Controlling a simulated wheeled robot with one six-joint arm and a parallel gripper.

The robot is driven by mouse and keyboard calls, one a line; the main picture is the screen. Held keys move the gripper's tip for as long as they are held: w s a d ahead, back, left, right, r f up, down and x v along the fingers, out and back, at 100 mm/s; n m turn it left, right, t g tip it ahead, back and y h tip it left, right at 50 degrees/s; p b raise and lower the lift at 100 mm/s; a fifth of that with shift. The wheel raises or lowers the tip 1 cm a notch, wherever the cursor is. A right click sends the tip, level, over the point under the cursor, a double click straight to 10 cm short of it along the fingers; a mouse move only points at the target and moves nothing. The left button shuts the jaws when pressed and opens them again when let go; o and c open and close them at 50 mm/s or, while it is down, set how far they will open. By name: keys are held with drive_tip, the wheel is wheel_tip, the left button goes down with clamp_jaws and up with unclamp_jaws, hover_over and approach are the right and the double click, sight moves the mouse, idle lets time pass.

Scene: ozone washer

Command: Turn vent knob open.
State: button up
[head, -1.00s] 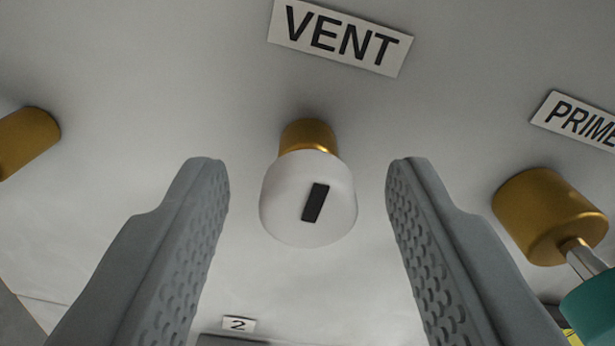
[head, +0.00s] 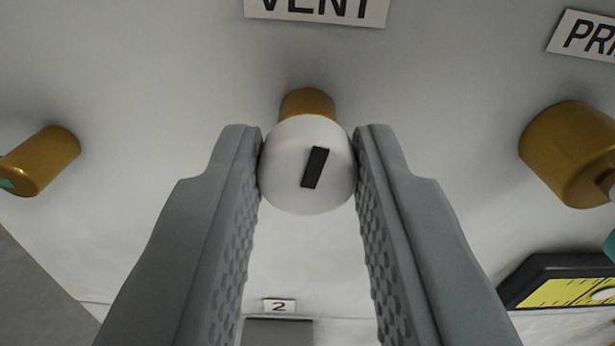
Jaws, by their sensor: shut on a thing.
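The vent knob (head: 283,185) is a round white knob with a black slanted bar mark on its face. It sits on a brass stem (head: 308,102) on the grey panel, below the VENT label (head: 316,8). The black mark leans slightly right of upright. My gripper (head: 308,165) has one grey textured finger on each side of the knob, both against its sides. It is shut on the knob.
A brass fitting (head: 570,155) stands at the right below the PRIME label (head: 588,38). Another brass fitting (head: 40,162) is at the left. A yellow-faced black gauge (head: 565,282) is at lower right. A "2" label (head: 279,306) is below.

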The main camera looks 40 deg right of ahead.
drive_tip(key=m, duration=1.4)
drive_tip(key=shift+f, duration=0.1)
drive_tip(key=m, duration=0.5)
drive_tip(key=shift+s, duration=0.1)
drive_tip(key=shift+m, duration=0.3)
drive_tip(key=o, duration=1)
drive_tip(key=v, duration=1.7)
drive_tip(key=shift+s+a, duration=0.1)
drive_tip(key=shift+s, duration=0.05)
